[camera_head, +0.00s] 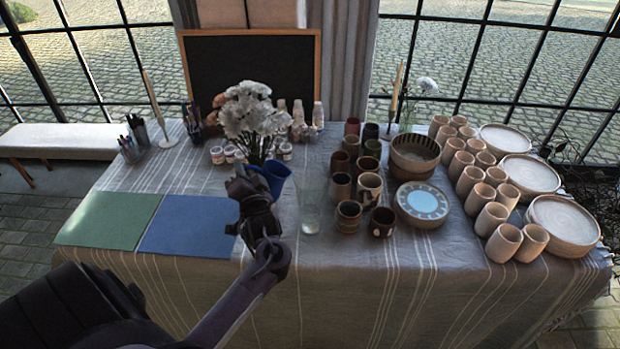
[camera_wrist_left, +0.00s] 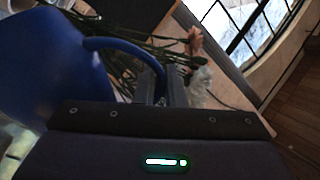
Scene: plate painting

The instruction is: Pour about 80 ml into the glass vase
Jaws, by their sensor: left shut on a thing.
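The clear glass vase (camera_head: 311,200) stands upright on the table, right of my left gripper. A blue jug (camera_head: 274,175) is tilted with its top toward the vase. My left gripper (camera_head: 243,186) is shut on the jug; in the left wrist view the gripper (camera_wrist_left: 160,92) closes at the blue jug's handle (camera_wrist_left: 115,45), with the jug body at the left. A little clear content seems to show at the vase's bottom, but I cannot tell how much. The jug's inside and any stream are too small to tell. My right gripper is not in view.
White flowers (camera_head: 250,115) stand just behind the jug. Several dark cups (camera_head: 348,212) are close to the vase's right. A green mat (camera_head: 108,220) and a blue mat (camera_head: 186,226) lie flat at the left. Pale cups (camera_head: 503,243) and plates (camera_head: 565,225) fill the right side.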

